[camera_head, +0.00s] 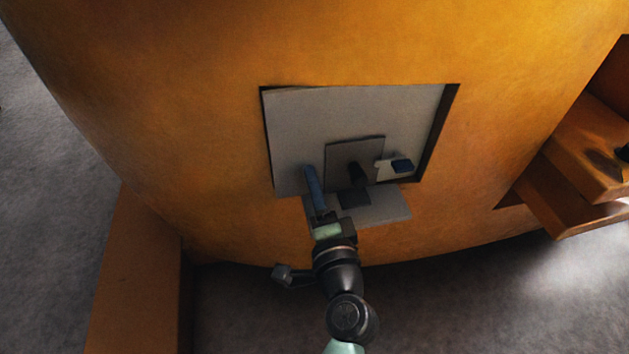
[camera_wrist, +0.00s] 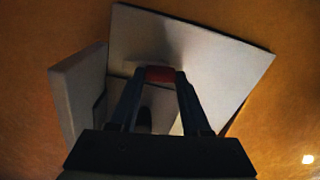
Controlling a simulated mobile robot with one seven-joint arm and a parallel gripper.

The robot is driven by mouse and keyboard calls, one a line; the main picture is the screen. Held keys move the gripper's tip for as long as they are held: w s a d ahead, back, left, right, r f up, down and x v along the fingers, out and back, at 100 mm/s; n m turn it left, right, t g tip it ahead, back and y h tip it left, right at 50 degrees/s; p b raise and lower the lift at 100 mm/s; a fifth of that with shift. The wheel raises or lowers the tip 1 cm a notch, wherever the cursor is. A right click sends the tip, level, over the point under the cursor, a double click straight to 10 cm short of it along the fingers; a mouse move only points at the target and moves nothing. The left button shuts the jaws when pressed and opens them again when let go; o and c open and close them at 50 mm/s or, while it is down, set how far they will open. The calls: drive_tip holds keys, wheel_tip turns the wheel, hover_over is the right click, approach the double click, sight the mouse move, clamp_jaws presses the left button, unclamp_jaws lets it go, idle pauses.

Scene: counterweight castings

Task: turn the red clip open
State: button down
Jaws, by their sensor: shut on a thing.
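The red clip (camera_wrist: 160,74) shows in the wrist view as a short red piece between the tips of my gripper (camera_wrist: 160,80). My gripper's two blue-grey fingers are shut on it, one at each side. In the head view my gripper (camera_head: 310,174) reaches up to the lower left of a grey panel (camera_head: 300,120) set in the orange casting. The clip is hidden there behind the fingers. My gripper body covers the lower middle of the wrist view.
Right of my fingers, a dark grey plate (camera_head: 345,150) carries a black part (camera_head: 357,172). A grey ledge (camera_head: 385,206) juts out below the panel. The orange casting (camera_head: 200,90) surrounds it.

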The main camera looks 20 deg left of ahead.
drive_tip(key=shift+m+p, duration=0.35)
drive_tip(key=shift+m, duration=0.55)
drive_tip(key=shift+f, duration=0.1)
drive_tip(key=shift+c, duration=1.8)
unclamp_jaws()
drive_tip(key=v, duration=1.3)
drive_tip(key=shift+p, duration=0.4)
